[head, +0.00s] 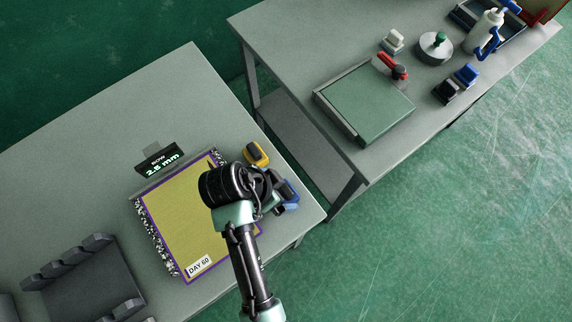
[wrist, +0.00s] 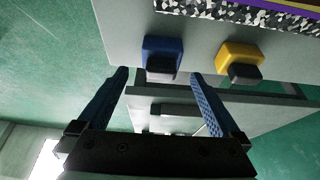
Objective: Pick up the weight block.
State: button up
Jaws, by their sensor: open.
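A blue block with a dark knob (wrist: 163,50) shows in the wrist view near the table edge. Beside it is a yellow block with a dark knob (wrist: 240,56). In the head view the yellow block (head: 256,154) sits by the panel's corner, and the blue block (head: 292,191) is partly hidden by my arm. The pictures do not label which block is the weight block. My gripper (wrist: 159,77) is open and empty, its two blue fingers apart, with the blue block ahead between the fingertips in the picture. In the head view my wrist hides most of the gripper.
A yellow panel marked DAY 60 (head: 180,215) lies on the left table with a gauge reading 2.5 mm (head: 160,162). A dark rack (head: 80,285) stands front left. The right table holds a green-topped plate (head: 368,103), a round weight-like disc (head: 434,50), small blocks and a bottle (head: 487,30).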

aim_at(290, 189)
jog(key=shift+w+p+x, duration=0.2)
jog(key=shift+p+x, duration=0.45)
jog(key=shift+x, duration=2.7)
jog(key=shift+d+r, duration=0.1)
jog(key=shift+r, duration=0.05)
grip_shut()
